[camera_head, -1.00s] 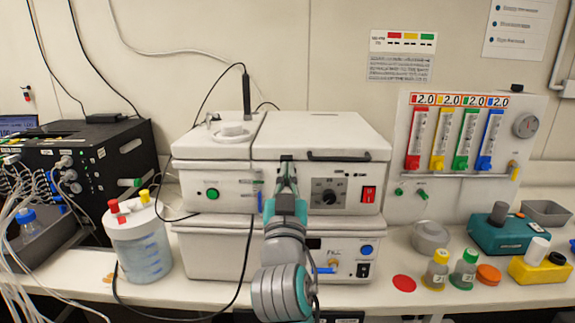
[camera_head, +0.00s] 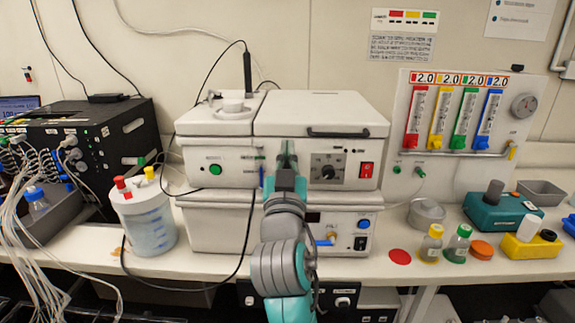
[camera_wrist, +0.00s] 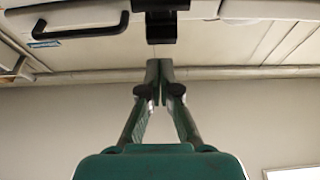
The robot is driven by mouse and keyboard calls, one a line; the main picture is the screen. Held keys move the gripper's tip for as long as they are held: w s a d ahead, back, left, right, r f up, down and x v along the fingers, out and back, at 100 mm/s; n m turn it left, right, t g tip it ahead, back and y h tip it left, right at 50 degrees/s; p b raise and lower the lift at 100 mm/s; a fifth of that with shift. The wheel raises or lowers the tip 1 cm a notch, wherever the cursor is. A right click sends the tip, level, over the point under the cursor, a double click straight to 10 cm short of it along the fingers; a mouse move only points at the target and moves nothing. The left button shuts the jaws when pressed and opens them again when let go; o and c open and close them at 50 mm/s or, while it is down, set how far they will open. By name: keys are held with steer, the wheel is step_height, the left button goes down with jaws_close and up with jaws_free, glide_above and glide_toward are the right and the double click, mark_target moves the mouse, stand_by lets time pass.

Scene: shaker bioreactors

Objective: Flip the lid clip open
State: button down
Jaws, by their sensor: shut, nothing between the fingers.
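The lid clip (camera_wrist: 161,27) is a black piece at the lid's front edge, at the top middle of the wrist view. In the head view it is mostly hidden behind my gripper, so its exact position is unclear there. My gripper (camera_wrist: 166,66) has its green fingers together and empty, with the tips just below the clip in the wrist view; contact cannot be told. In the head view my gripper (camera_head: 288,158) is at the front of the white shaker, just under the lid (camera_head: 320,108). The lid lies closed.
A black lid handle (camera_head: 338,133) is right of the clip. Below it are a dial (camera_head: 327,170) and a red switch (camera_head: 366,169). A white vessel (camera_head: 143,215) stands left; small bottles (camera_head: 431,243) and a flowmeter panel (camera_head: 465,110) are right.

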steer(key=s+f, duration=0.6)
steer(key=s, duration=0.1)
steer(key=shift+s, duration=0.4)
steer(key=s+d+f+n+g+y, duration=0.1)
steer(key=s+d+f, duration=0.35)
steer(key=f, duration=0.45)
steer(key=s+d+f+n+g+y, duration=0.1)
steer(key=s+d+f+g, duration=0.15)
steer(key=s+f, duration=0.45)
steer(key=s+d+f+n+g+y, duration=0.1)
steer(key=s+d+f, duration=0.25)
steer(key=f, duration=0.85)
steer(key=s+d+f+m+g+h, duration=0.1)
steer(key=s+d, duration=0.2)
steer(key=s, duration=0.7)
steer(key=s+d+f+m+g+h, duration=0.1)
steer(key=s+d+f, duration=0.1)
steer(key=s, duration=0.8)
steer(key=s+d+f+m+g+h, duration=0.1)
steer(key=s+d, duration=0.4)
steer(key=s, duration=0.5)
steer(key=shift+f, duration=0.7)
steer(key=shift+w, duration=0.1)
